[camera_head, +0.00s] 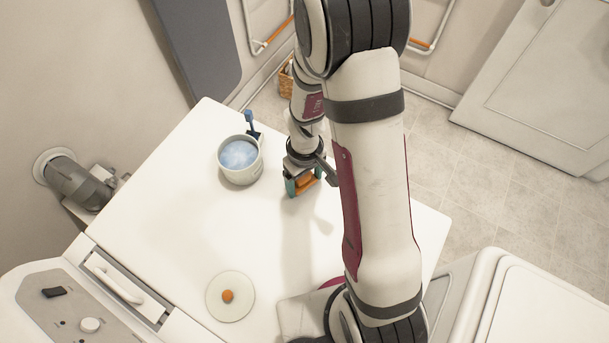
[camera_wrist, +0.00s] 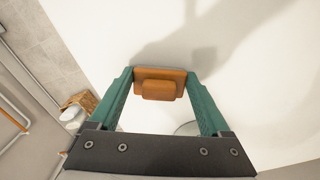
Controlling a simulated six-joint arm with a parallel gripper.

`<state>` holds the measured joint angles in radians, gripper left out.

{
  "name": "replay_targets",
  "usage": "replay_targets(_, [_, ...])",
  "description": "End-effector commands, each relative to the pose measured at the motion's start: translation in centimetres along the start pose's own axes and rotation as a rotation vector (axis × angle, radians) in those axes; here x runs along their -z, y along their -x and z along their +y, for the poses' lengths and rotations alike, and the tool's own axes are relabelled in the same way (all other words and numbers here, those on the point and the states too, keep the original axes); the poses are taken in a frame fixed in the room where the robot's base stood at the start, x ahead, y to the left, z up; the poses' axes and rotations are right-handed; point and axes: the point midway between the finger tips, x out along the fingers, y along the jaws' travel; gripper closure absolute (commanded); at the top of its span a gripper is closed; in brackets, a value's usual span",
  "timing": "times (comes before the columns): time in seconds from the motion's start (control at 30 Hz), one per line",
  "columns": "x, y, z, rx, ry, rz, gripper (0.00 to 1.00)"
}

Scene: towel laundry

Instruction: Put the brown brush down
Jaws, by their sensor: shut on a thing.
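The brown brush (camera_head: 303,182) is between the green fingers of my gripper (camera_head: 302,187), low over the white top of the machine. In the wrist view the brush (camera_wrist: 160,84) shows as a brown block with a raised grip, and the fingers of my gripper (camera_wrist: 160,80) are shut on its two ends. I cannot tell whether its underside touches the white surface (camera_head: 280,240). The bristles are hidden.
A mug-like pot of bluish water (camera_head: 240,160) stands left of my gripper, with a blue-handled tool (camera_head: 250,124) at its rim. A round lid with an orange knob (camera_head: 230,297) lies nearer. The white top between them is clear.

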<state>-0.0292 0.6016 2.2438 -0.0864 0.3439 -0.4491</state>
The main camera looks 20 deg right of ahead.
Motion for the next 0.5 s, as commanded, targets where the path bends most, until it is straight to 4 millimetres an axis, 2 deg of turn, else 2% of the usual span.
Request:
replay_targets(0.27, [0.01,-0.19,0.03,0.0,0.0,0.001,0.79])
replay_targets(0.3, [0.03,-0.18,0.04,0.0,-0.001,0.001,0.13])
replay_targets(0.4, [0.02,-0.16,0.04,0.0,-0.001,0.001,0.0])
replay_targets(0.5, [0.02,-0.16,0.04,0.0,0.0,0.001,0.0])
